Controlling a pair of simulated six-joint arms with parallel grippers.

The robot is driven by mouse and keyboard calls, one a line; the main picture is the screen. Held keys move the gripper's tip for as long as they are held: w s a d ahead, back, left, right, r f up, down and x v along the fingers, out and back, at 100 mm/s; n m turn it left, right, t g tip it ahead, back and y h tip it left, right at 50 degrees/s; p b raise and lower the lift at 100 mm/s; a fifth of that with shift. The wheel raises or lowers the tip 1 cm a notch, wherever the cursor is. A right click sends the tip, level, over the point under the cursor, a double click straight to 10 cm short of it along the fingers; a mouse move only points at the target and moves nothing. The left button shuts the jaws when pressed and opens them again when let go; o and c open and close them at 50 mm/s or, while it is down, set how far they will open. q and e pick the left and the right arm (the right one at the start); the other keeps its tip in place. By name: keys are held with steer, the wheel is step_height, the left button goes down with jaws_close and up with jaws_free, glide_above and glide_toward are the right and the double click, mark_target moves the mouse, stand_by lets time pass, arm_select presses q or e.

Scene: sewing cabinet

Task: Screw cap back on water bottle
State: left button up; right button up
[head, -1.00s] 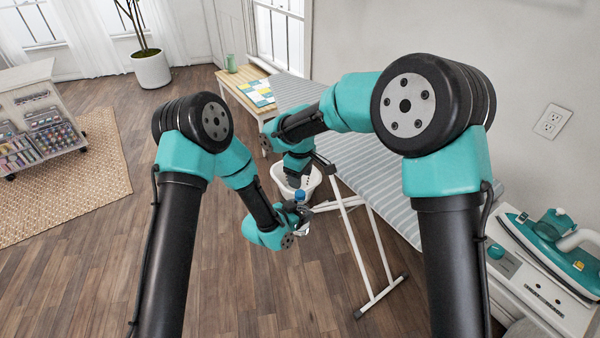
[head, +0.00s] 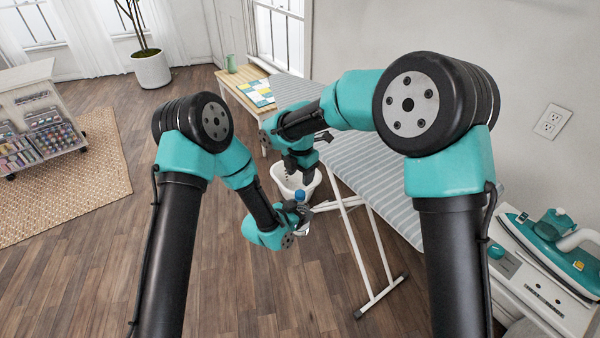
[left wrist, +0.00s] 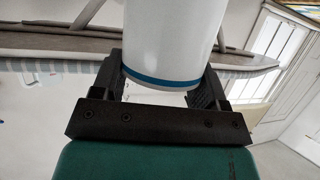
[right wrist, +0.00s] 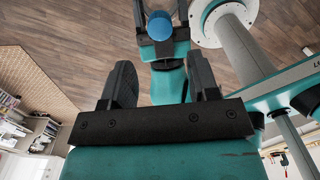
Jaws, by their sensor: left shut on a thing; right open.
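The water bottle shows in the left wrist view as a white cylinder (left wrist: 172,35) with a blue band. It stands between the fingers of my left gripper (left wrist: 168,85), which is shut on it. In the head view the blue cap (head: 300,195) sits at the bottle's top, just above my left gripper (head: 303,208). The cap also shows in the right wrist view (right wrist: 160,25), beyond my right gripper's fingers. My right gripper (right wrist: 162,78) is open and empty, with its fingers apart from the cap. I cannot tell how tightly the cap sits.
A white basket (head: 296,184) stands on the floor behind the grippers. The striped ironing board (head: 375,180) and its white legs are to the right. A low wooden table (head: 243,90) is at the back. The floor at left front is clear.

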mark_target(300, 193)
steer(key=shift+n, duration=0.9)
steer(key=shift+f, duration=3.95)
steer(key=shift+c, duration=0.4)
